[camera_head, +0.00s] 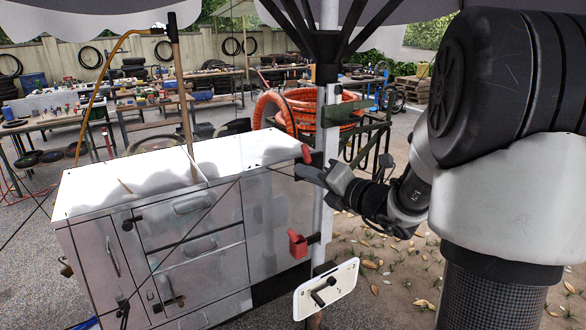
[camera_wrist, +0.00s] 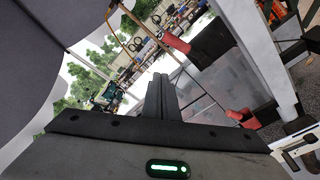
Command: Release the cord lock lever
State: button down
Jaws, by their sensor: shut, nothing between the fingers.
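Two red parts sit at the pale upright pole (camera_head: 328,215): an upper red lever (camera_head: 305,153) by the cart's top right corner and a lower red piece (camera_head: 297,243) on a dark bracket. I cannot tell for sure which is the cord lock lever. My gripper (camera_head: 312,174) is shut and empty, just below the upper red lever at the pole; contact cannot be told. In the wrist view its closed fingers (camera_wrist: 160,95) point up, with the upper red lever (camera_wrist: 176,44) beyond and to the right. The lower red piece (camera_wrist: 240,117) is farther right.
A white cart (camera_head: 150,250) with drawers stands left of the pole. A white plate with a black crank (camera_head: 325,288) is low on the pole. Dark umbrella struts (camera_head: 325,45) spread above. An orange hose coil (camera_head: 300,108) and workbenches lie behind.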

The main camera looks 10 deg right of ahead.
jog(key=v, duration=0.4)
jog(key=shift+s+d+f, duration=0.1)
jog(key=shift+s, duration=0.2)
